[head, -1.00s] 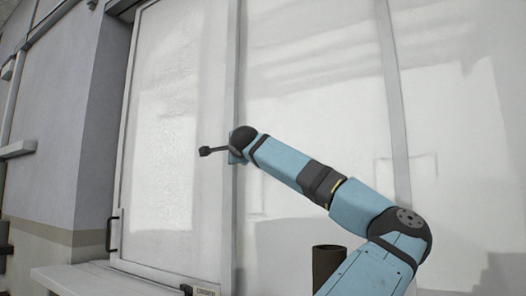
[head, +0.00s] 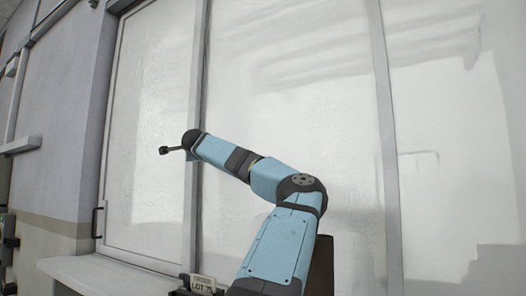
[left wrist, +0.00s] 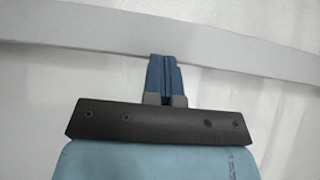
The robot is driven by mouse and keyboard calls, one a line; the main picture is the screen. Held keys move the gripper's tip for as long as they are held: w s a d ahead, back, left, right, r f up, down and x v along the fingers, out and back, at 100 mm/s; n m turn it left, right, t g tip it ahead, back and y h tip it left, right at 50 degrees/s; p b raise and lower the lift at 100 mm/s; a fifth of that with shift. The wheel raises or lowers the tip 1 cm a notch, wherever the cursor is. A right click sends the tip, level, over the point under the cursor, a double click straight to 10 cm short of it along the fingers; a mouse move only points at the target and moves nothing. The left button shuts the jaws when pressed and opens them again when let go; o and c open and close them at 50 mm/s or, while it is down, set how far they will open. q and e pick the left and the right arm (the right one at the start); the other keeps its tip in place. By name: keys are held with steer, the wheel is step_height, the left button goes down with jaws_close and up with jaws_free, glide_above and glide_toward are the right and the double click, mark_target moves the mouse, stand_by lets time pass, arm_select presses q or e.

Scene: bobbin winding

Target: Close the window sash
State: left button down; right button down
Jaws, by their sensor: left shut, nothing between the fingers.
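The window sash (head: 150,110) is a tall, pale, frosted pane at the left in the head view. A dark bar handle (head: 97,222) is at its lower left edge. A grey upright (head: 197,60) runs along the pane's right side. My right gripper is out of view.
A pale sill (head: 110,275) runs below the sash. A dark upright object (head: 320,265) is partly behind my arm. More frosted panes (head: 290,130) fill the right, and a grey wall (head: 60,130) the left.

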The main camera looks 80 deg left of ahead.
arm_select(q)
steer(key=shift+r, duration=0.1)
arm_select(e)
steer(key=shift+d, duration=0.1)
arm_select(q)
steer(key=shift+w, duration=0.1)
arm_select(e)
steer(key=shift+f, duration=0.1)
